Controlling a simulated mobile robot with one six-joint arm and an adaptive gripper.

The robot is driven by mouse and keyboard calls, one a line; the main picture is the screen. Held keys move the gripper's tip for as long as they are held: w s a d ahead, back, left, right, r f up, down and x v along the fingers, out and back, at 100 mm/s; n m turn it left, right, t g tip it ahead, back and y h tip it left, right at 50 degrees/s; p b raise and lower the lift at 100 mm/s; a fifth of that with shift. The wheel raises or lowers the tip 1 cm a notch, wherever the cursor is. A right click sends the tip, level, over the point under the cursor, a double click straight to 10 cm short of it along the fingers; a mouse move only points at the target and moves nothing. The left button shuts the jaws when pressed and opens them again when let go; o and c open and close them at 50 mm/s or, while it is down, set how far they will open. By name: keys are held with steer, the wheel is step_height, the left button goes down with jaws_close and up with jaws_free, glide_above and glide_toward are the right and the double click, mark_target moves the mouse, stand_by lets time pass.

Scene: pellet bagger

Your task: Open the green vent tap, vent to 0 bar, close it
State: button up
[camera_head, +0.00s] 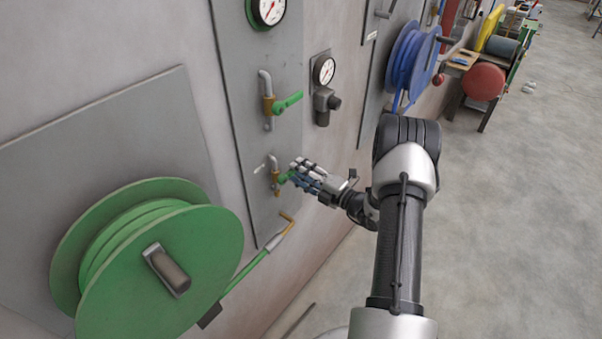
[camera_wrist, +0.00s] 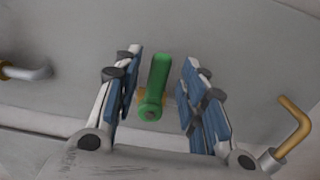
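A small tap with a green handle (camera_head: 283,178) sits low on the grey wall panel, below a larger tap with a green lever (camera_head: 288,102). My gripper (camera_head: 304,174) is at the lower tap. In the wrist view, the green handle (camera_wrist: 157,82) stands between the two blue-padded fingers of my gripper (camera_wrist: 160,60). The fingers are open, with a visible gap on each side of the handle. A green-rimmed gauge (camera_head: 269,10) is at the top of the panel, partly cut off; its reading is too small to tell. The brass tap body is mostly hidden.
A large green hose reel (camera_head: 150,280) stands out at the left. A hose nozzle with a brass bent end (camera_head: 284,222) is just below the tap and shows at right in the wrist view (camera_wrist: 292,130). A second gauge (camera_head: 324,70) is to the right.

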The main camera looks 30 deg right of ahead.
steer(key=v, duration=1.2)
stand_by(0.5)
